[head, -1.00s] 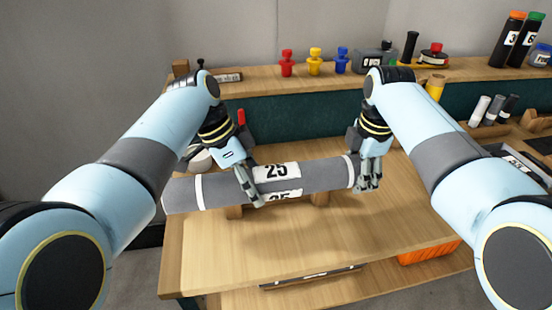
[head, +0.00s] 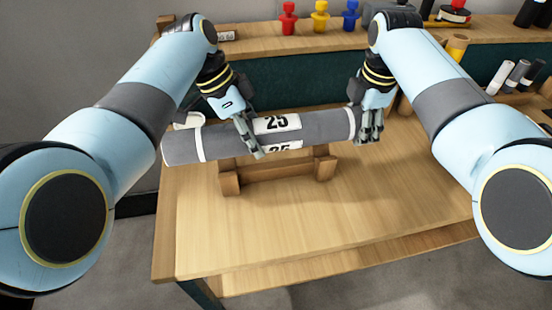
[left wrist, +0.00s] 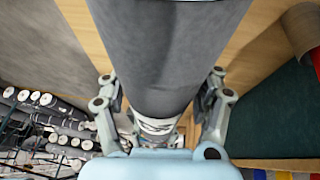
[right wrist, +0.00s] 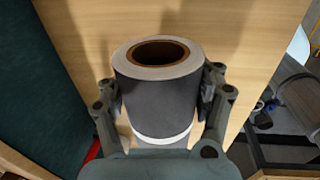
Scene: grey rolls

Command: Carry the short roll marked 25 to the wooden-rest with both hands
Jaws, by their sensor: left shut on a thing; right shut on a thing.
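The short grey roll marked 25 (head: 222,138) lies level in the head view, with white bands near its ends and white labels at its middle. My left gripper (head: 252,143) is shut on it just left of the label; the left wrist view shows the roll (left wrist: 168,50) between the fingers. My right gripper (head: 369,128) is shut on its right end; the right wrist view shows the hollow end of the roll (right wrist: 155,92) between the fingers. The wooden rest (head: 275,171) stands on the table under the roll. Whether the roll touches the rest cannot be told.
The wooden table (head: 330,225) is bare in front of the rest. A raised shelf (head: 270,40) behind holds red, yellow and blue pieces (head: 320,16). Small rolls (head: 510,76) stand at the right, and a white cup-like thing (head: 188,120) is behind the roll's left end.

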